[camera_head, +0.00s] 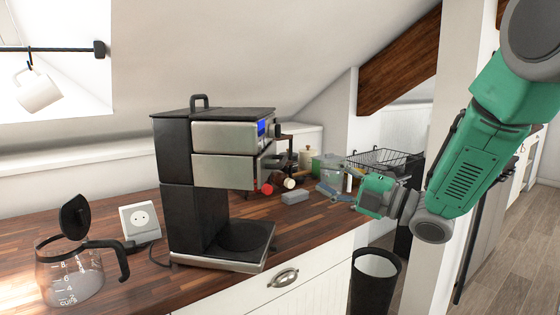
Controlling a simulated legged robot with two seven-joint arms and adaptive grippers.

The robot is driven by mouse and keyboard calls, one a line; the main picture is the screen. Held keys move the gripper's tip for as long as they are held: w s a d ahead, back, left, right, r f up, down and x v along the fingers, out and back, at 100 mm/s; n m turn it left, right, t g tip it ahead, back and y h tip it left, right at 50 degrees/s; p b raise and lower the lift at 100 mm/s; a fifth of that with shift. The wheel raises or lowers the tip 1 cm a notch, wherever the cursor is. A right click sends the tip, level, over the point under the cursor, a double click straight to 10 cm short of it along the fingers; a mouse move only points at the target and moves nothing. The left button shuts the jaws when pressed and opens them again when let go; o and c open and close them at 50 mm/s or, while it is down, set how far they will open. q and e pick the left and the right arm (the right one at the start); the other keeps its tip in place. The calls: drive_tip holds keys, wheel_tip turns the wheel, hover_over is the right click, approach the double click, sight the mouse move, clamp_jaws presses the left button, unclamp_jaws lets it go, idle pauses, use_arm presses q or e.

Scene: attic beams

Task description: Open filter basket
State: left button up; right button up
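A black and silver coffee maker (185,150) stands on the wooden counter. Its filter basket (222,172) is the silver-fronted section under the upper panel with the small blue display. A dark handle-like part shows at the basket's right end. I cannot tell whether the basket sits fully in. My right gripper (328,178) is to the right of the coffee maker, apart from it, pointing left. Its fingers look spread and empty, small against the clutter behind. My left gripper is not in view.
A glass carafe (72,275) with its lid up stands at the front left, by a white socket block (140,220). Jars and a grey block (295,197) lie behind and right of the machine. A wire rack (385,158) and black bin (374,280) are further right.

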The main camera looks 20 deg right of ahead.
sight(283, 159)
drive_tip(key=x, duration=1.1)
drive_tip(key=shift+w+f+p, duration=0.1)
drive_tip(key=shift+f+p, duration=0.05)
drive_tip(key=shift+p, duration=0.2)
clamp_jaws()
